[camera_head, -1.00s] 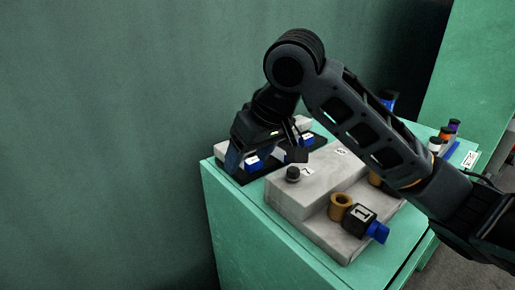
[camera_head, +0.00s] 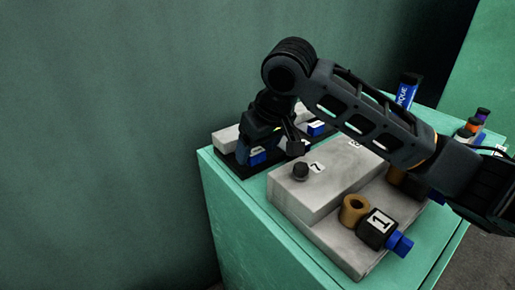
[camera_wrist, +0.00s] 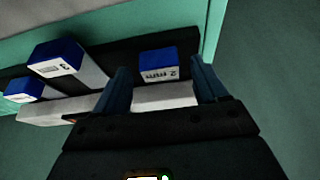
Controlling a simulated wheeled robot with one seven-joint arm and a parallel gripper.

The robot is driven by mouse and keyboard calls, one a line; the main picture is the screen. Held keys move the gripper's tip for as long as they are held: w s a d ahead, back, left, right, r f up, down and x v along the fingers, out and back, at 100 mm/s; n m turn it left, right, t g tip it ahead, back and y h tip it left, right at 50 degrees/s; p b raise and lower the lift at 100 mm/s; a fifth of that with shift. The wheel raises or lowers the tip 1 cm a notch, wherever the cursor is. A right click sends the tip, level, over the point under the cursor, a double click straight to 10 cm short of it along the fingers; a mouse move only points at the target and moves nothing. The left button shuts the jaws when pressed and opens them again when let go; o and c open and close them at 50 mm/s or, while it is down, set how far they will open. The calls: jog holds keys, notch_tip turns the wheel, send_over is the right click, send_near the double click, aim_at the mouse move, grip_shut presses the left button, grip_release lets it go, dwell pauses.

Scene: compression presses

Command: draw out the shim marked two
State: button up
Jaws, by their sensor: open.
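The shim marked two is a blue-topped block with a white "2 mm" label (camera_wrist: 158,66) in the wrist view. It sits in a dark slotted holder (camera_wrist: 118,54). My gripper (camera_wrist: 163,82) is open, with one finger on each side of that shim's label and a gap showing on both sides. A shim marked 3 (camera_wrist: 55,57) stands to its left, and another blue shim (camera_wrist: 22,90) is further left.
A blue TORQUE-like labelled cylinder (camera_head: 406,92) stands behind my arm.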

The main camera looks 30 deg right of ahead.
jog(key=shift+w+f, duration=0.1)
jog(key=shift+f, duration=0.05)
jog(key=shift+c, duration=0.3)
grip_shut()
dwell(0.4)
